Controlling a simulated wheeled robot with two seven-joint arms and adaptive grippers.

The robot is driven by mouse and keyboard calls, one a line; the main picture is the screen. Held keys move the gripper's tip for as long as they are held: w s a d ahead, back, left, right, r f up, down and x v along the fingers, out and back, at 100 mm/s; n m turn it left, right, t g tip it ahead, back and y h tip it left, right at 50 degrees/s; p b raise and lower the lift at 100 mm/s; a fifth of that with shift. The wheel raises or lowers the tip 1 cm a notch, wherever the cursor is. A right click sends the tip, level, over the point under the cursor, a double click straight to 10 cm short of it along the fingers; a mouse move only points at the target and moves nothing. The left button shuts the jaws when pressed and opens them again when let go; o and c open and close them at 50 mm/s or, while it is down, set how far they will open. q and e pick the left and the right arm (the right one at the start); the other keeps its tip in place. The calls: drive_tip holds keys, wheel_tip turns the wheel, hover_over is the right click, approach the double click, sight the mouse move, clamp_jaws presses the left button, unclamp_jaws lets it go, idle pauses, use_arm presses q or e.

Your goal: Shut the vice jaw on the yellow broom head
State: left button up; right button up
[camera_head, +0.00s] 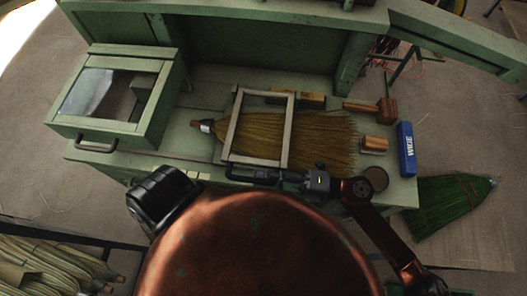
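The yellow broom head (325,140) lies on the green bench, its bound narrow end to the left and its bristles fanned to the right. The vice jaw (290,132) is a pale rectangular frame lying over the broom head's left and middle part; I cannot tell whether it presses on it. A dark handle (238,174) shows at the frame's near edge. My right gripper (281,177) is at this handle's right end, near the bench's front edge. Its fingers are too small and dark to tell whether they are shut on the handle. My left gripper is not in view.
A green box with a glass top (118,95) and handle stands at the bench's left. A wooden mallet (375,108), a wooden block (374,144) and a blue box (407,150) lie to the right. A green broom head (450,205) lies beyond the bench's right end.

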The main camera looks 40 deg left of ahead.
drive_tip(key=shift+r, duration=0.2)
drive_tip(key=shift+w+d, duration=0.1)
drive_tip(key=shift+w, duration=0.05)
drive_tip(key=v, duration=1.1)
drive_tip(key=shift+w+d+f, duration=0.1)
drive_tip(key=shift+d, duration=0.25)
drive_tip(key=shift+a, duration=0.1)
